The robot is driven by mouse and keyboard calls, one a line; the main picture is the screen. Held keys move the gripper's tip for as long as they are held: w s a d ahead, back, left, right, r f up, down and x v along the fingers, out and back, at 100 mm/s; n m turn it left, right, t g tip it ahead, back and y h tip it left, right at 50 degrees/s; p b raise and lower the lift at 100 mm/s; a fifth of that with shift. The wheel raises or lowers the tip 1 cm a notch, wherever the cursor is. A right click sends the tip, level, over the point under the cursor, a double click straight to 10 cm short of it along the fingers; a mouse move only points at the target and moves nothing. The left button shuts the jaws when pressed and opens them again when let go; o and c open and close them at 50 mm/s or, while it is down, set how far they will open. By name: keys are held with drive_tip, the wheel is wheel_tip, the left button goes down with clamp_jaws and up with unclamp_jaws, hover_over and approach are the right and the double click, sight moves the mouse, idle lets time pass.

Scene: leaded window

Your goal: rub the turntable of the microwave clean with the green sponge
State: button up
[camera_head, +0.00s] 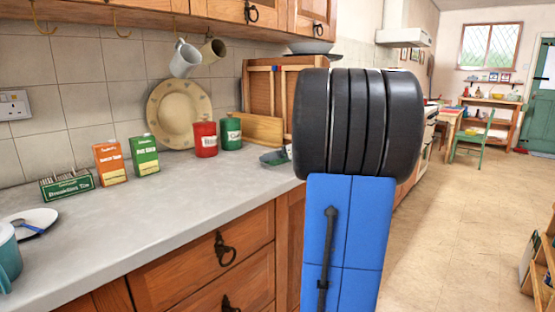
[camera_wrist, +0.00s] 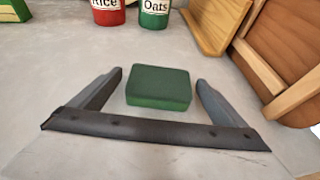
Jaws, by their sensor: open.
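The green sponge (camera_wrist: 158,87) lies flat on the grey worktop, in the middle of the wrist view. My gripper (camera_wrist: 160,77) is open, with one finger on either side of the sponge and a gap on both sides. In the head view my own arm covers most of the gripper; only a small dark greenish patch shows at the arm's left edge, too small to tell apart. I see no microwave or turntable in either view.
A red Rice tin (camera_head: 205,139) and a green Oats tin (camera_head: 231,132) stand behind the sponge. Wooden boards (camera_head: 262,130) lean at the wall, to the right in the wrist view. Food boxes (camera_head: 110,164) and a plate (camera_head: 30,222) are further left. The worktop's front middle (camera_head: 150,215) is clear.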

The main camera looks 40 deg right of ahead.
drive_tip(key=shift+w+f, duration=0.2)
drive_tip(key=shift+w, duration=0.25)
drive_tip(key=c, duration=1.1)
wheel_tip(320, 180, up, 10)
drive_tip(key=shift+r, duration=0.1)
drive_tip(key=shift+o, duration=0.2)
